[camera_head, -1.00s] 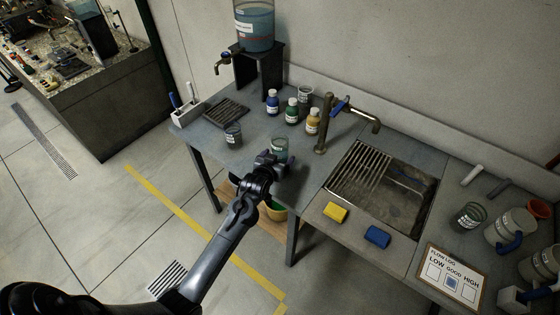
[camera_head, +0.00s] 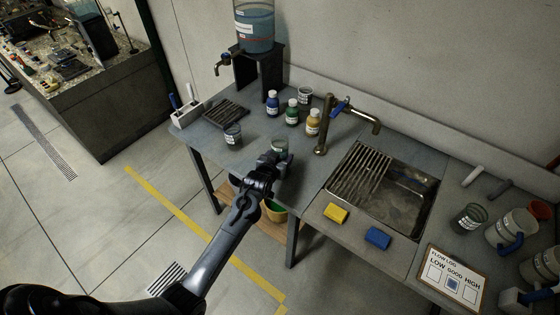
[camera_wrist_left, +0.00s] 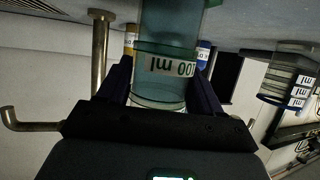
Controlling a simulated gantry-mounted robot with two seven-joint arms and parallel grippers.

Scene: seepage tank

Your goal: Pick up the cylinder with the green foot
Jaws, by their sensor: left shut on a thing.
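A clear, green-tinted cylinder (camera_head: 280,143) stands near the front edge of the bench, partly hidden behind my left gripper. In the left wrist view the cylinder (camera_wrist_left: 168,40) appears upside down between the two fingers, with a white "100 ml" label and a green band. A bit of green shows at the top edge of that view, but I cannot tell if it is the foot. My left gripper (camera_head: 275,157) is shut on the cylinder. I cannot see any clear gap between the cylinder and the bench. My right gripper is not in view.
Several capped bottles, including a green one (camera_head: 292,113), stand behind the cylinder. A labelled beaker (camera_head: 233,135) is to its left. A brass tap (camera_head: 325,125) and sink (camera_head: 405,205) are to the right.

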